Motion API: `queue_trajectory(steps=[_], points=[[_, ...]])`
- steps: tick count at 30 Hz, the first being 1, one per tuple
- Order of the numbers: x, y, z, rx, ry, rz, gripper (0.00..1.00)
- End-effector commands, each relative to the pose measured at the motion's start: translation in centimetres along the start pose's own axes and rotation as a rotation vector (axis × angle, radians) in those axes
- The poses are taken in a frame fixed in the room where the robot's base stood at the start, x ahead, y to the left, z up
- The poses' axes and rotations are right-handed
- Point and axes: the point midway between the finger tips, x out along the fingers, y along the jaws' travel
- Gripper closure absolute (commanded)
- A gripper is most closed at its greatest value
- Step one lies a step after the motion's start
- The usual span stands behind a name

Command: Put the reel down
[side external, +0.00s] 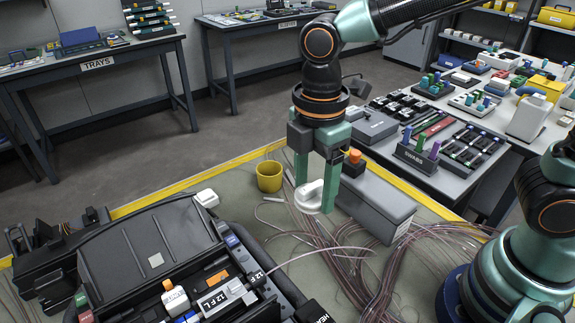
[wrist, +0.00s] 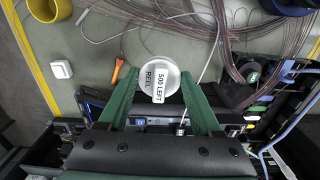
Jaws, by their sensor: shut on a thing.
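The reel (side external: 308,197) is a small white round spool held between the two green fingers of my gripper (side external: 318,190). In the wrist view the reel (wrist: 158,68) faces the camera, with labels reading "REEL" and "500 LEFT", and the fingertips (wrist: 158,88) are on either side of it. In the side view it hangs over the mat with the loose fibres; I cannot tell whether its underside touches the mat.
A yellow cup (side external: 269,177) stands left of the reel, and a grey box (side external: 377,205) stands close on the right. The black splicer case (side external: 120,255) fills the front left. Tangled fibres (side external: 345,255) spread in front. A white block (wrist: 61,69) and an orange tool (wrist: 117,70) show in the wrist view.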

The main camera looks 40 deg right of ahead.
Motion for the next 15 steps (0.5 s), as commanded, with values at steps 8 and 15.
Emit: queue_trajectory(steps=[8, 15], points=[[-1.9, 3.1, 1.1, 0.005, 0.000, 0.000, 0.90], [-2.6, 11.8, 6.4, -0.001, 0.000, -0.001, 0.90]])
